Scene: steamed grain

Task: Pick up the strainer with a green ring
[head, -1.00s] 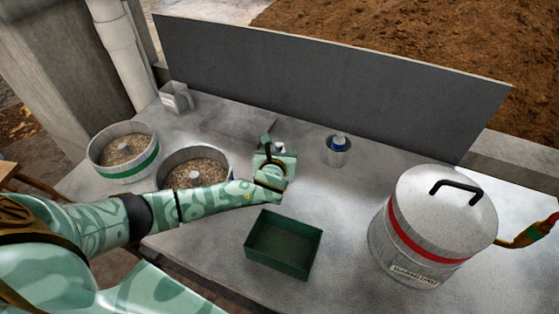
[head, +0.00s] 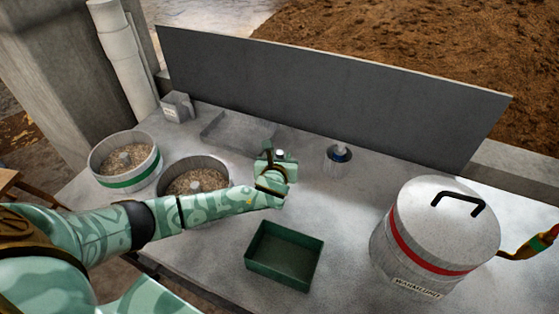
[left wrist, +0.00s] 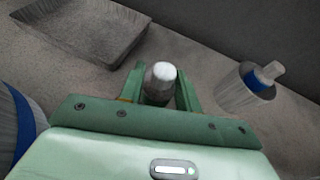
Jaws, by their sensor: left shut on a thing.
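My left gripper (head: 277,160) is shut on a small grey piece with a rounded white top (left wrist: 165,72), which stands upright between its fingers in the left wrist view. The fingers and palm hide its lower part, and I cannot make out a green ring on it. In the head view only its pale top (head: 280,153) shows. A strainer with a blue ring (head: 338,159) and a pale knob stands apart to the right; it also shows in the left wrist view (left wrist: 240,97).
A shallow grey tray (head: 215,127) lies behind my gripper. Two round grain pans, one green-banded (head: 133,182), stand at left. A dark green box (head: 255,268) is in front. A lidded drum (head: 392,262) with a red band stands at right. A grey panel (head: 340,90) closes the back.

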